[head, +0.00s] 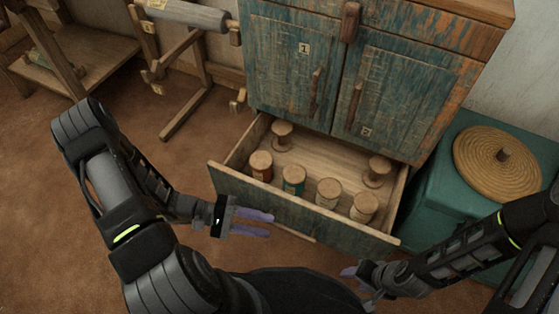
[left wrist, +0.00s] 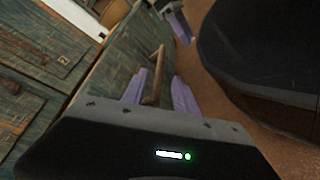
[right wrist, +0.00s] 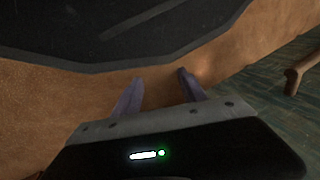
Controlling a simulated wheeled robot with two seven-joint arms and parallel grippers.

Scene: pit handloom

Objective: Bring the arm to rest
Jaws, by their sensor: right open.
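My left gripper (head: 262,223) is in front of the open drawer's front. Its lilac fingers are apart with nothing clasped. In the left wrist view, the drawer's wooden handle (left wrist: 155,75) shows between the fingers (left wrist: 157,90); I cannot tell how deep it sits between them. My right gripper (head: 358,276) is low, near the drawer's right front corner. The right wrist view shows its fingers (right wrist: 157,92) apart and empty above the brown floor.
The drawer (head: 300,208) is pulled out of the blue-green cabinet (head: 390,85) and holds several wooden spools. A teal chest (head: 440,160) with a round woven lid (head: 500,158) stands at right. A wooden frame (head: 185,75) stands at back left. Floor at left is clear.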

